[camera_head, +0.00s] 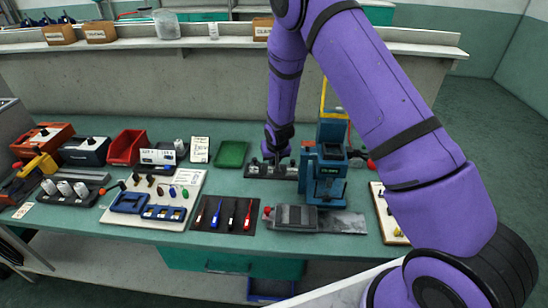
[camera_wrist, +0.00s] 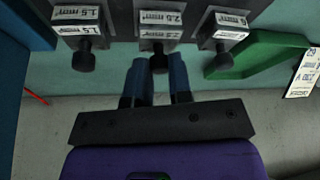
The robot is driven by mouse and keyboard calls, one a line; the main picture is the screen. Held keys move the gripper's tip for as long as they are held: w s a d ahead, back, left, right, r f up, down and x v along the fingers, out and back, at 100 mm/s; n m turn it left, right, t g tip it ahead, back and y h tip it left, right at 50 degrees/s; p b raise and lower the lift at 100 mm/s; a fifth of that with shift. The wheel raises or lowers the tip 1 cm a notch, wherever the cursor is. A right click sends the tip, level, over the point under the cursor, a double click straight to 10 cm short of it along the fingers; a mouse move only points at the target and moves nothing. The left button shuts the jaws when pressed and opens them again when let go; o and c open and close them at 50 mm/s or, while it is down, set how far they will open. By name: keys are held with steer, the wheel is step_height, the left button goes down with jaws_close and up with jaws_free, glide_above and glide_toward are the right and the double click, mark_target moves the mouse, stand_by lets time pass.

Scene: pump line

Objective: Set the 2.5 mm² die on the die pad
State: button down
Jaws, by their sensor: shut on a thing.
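The 2.5 mm² die (camera_wrist: 160,32) stands in the middle of a row of dies in the wrist view, with a white label and a black knob towards me. My gripper (camera_wrist: 160,72) is shut on that knob, one blue finger on each side. The die appears still in its rack place. In the head view my gripper (camera_head: 278,155) is at the dark die rack (camera_head: 262,171), left of the blue press (camera_head: 326,170). The die itself is too small to tell there. I cannot tell for sure which surface is the die pad.
A die labelled 1.5 mm² (camera_wrist: 80,28) and another die (camera_wrist: 227,28) flank the held one closely. A green tray (camera_head: 231,154) lies left of the rack. A dark mat with screwdrivers (camera_head: 238,226) and a grey plate (camera_head: 345,223) lie in front.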

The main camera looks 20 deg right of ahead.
stand_by(0.3)
steer(key=c, duration=0.8)
jaws_free()
steer(key=shift+r, duration=3.7)
